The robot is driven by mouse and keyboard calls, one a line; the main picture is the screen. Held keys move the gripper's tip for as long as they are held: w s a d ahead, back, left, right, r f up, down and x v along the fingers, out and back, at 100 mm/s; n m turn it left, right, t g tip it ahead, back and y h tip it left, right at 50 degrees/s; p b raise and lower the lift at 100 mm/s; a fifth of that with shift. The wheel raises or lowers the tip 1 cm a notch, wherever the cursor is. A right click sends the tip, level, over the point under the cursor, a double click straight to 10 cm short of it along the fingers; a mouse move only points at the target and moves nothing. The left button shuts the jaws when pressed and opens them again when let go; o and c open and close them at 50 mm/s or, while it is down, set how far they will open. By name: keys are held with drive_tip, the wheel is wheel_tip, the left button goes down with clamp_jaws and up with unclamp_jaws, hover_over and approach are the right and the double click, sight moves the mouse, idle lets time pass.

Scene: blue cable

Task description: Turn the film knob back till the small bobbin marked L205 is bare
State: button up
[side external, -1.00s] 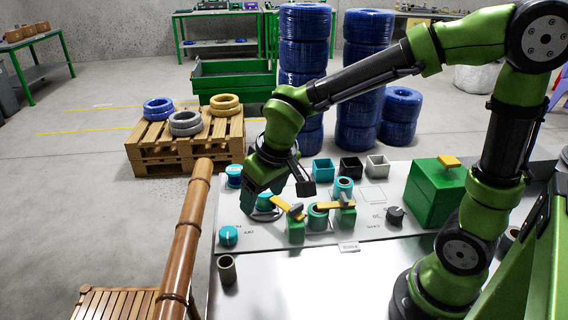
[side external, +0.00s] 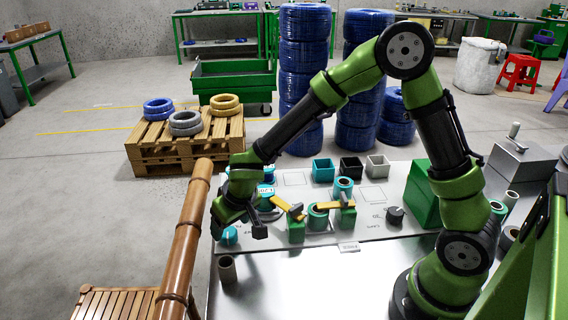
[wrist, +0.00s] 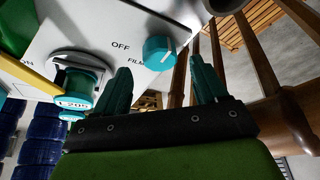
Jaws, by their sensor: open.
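The film knob (wrist: 158,50) is a round teal knob with a white pointer mark, beside the words FILM and OFF on a pale panel. In the side external view the knob (side external: 229,237) sits at the panel's front left corner, partly behind my gripper (side external: 240,228). My gripper (wrist: 160,72) is open, and in the wrist view its two fingers lie to either side of the knob, apart from it. The small teal bobbin (wrist: 82,72) with an L205 label (wrist: 75,102) stands left of the fingers. I cannot tell whether any film is on it.
Yellow-handled green clamps (side external: 296,229) and another teal spool (side external: 318,216) stand right of my gripper. A dark knob (side external: 395,215) and open square cups (side external: 350,167) are farther off. A bamboo rail (side external: 184,240) runs close on the left. A brown cup (side external: 227,268) stands in front.

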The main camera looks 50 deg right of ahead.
sight(228, 231)
drive_tip(key=shift+x, duration=1.7)
drive_tip(key=c, duration=1.1)
drive_tip(key=shift+o, duration=0.2)
